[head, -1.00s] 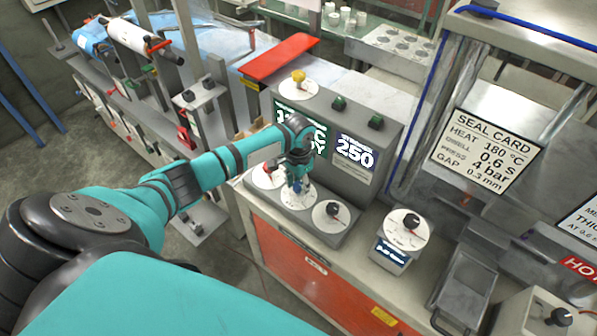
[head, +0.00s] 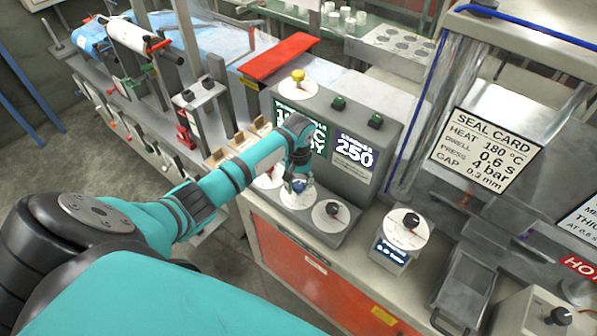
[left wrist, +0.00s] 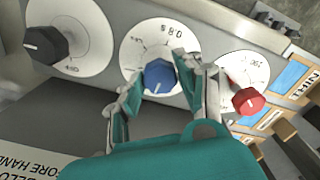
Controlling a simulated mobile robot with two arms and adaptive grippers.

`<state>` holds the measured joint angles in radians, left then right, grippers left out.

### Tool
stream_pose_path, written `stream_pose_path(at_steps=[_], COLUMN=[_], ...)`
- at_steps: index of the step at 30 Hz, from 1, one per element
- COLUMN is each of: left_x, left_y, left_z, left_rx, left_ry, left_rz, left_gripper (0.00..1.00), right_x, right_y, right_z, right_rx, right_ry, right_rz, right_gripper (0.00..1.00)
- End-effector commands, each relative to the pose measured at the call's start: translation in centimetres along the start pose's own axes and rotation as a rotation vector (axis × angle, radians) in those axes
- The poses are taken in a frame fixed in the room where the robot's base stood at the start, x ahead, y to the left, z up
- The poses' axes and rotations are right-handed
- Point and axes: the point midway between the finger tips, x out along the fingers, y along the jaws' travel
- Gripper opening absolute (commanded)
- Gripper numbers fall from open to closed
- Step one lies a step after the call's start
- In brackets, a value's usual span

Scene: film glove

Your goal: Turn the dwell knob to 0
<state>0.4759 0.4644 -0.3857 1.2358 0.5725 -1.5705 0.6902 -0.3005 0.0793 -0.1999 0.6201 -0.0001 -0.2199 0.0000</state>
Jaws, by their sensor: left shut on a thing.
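The blue knob (head: 299,185) sits on a white round dial at the foot of the grey control box. In the left wrist view the blue knob (left wrist: 159,75) is at the centre, and its white mark points down in the picture. A printed 0.8 shows at the dial's top right; I cannot read a dwell label. My left gripper (head: 301,174) is over this dial. Its fingers (left wrist: 160,84) are shut on the blue knob, one on each side. Part of the dial is hidden behind the fingers. My right gripper is not in view.
A red knob (left wrist: 248,101) and a black knob (left wrist: 46,45) flank the blue one closely. The box's screen (head: 354,151) reads 250. A seal card (head: 487,150) lists settings. A separate dial unit (head: 403,238) stands to the right.

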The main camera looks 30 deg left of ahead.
Motion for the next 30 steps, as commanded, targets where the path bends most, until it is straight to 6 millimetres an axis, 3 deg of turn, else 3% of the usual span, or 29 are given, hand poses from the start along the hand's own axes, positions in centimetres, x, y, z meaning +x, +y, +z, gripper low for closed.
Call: stream_pose_path(at_steps=[22, 23, 28, 30], left_x=[-0.29, -0.29, -0.21, -0.16], left_y=[0.0, 0.0, 0.01, 0.01], left_z=[-0.31, -0.32, -0.22, -0.17], left_rx=[-0.094, -0.094, -0.093, -0.092], left_ry=[0.009, 0.009, 0.006, 0.005], left_rz=[0.003, 0.003, 0.002, 0.002], left_gripper=[0.04, 0.37, 0.59, 0.59], right_x=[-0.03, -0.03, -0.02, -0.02], right_y=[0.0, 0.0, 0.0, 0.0], right_z=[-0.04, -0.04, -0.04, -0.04], right_rx=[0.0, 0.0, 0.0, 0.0], right_ry=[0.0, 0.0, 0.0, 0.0], right_rz=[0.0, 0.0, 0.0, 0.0], right_gripper=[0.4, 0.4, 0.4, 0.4])
